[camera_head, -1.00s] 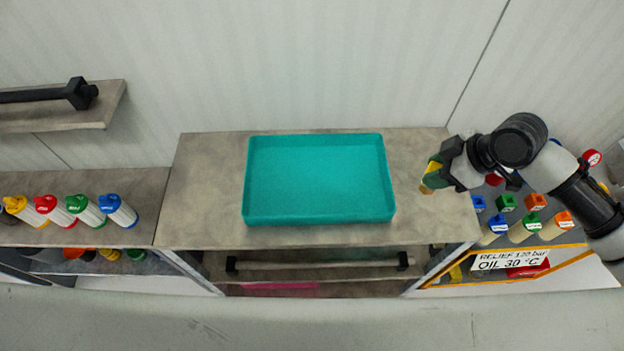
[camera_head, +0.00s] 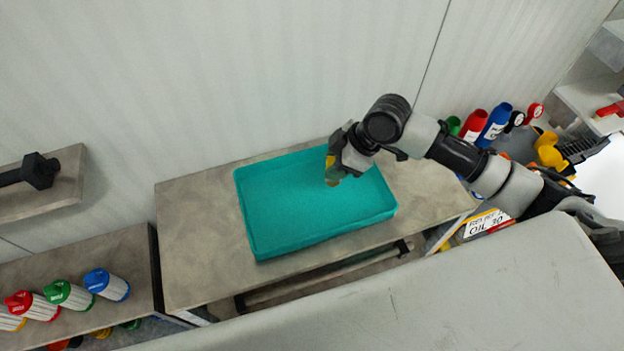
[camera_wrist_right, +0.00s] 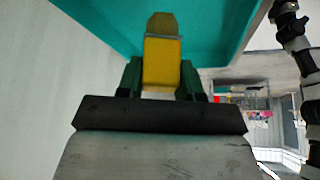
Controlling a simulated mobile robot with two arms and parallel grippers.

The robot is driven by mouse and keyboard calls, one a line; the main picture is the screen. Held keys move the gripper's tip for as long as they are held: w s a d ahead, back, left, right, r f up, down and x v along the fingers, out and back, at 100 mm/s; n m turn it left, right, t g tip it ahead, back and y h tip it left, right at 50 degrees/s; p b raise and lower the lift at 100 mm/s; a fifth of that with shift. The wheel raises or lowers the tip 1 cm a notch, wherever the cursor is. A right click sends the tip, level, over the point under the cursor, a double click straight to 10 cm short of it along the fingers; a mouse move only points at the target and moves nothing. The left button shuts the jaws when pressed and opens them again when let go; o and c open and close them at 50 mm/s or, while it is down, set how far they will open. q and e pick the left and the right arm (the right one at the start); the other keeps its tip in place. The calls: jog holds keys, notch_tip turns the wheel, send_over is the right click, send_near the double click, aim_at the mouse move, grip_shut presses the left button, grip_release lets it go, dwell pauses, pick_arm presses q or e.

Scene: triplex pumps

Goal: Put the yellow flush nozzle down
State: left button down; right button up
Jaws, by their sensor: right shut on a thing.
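The yellow flush nozzle (camera_head: 331,166) is held in my right gripper (camera_head: 337,163), over the right part of the teal tray (camera_head: 300,236). In the right wrist view the yellow nozzle (camera_wrist_right: 162,62) stands between the two dark fingers of my right gripper (camera_wrist_right: 161,78), with the teal tray (camera_wrist_right: 215,25) behind it. The gap between nozzle and tray floor cannot be told. The tray shows no other thing in it. My left gripper is not in view.
The tray stands on a grey-brown cabinet top (camera_head: 190,240) with bare room to its left. A wall shelf (camera_head: 60,190) is at far left. Red and blue cylinders (camera_head: 494,125) stand at right.

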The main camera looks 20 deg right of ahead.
jog(key=shift+a+p+x, duration=0.2)
jog(key=shift+p+x, duration=0.1)
jog(key=shift+x, duration=1.7)
jog(key=shift+a+p+x, duration=0.2)
jog(key=shift+p+x, duration=0.1)
jog(key=shift+x, duration=1.7)
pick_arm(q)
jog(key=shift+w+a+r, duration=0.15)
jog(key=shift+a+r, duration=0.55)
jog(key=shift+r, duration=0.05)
pick_arm(e)
jog(key=shift+s+r, duration=0.15)
jog(key=o, duration=1)
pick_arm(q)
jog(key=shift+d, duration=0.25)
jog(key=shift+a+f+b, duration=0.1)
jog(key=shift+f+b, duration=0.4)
pick_arm(e)
jog(key=v, duration=1.2)
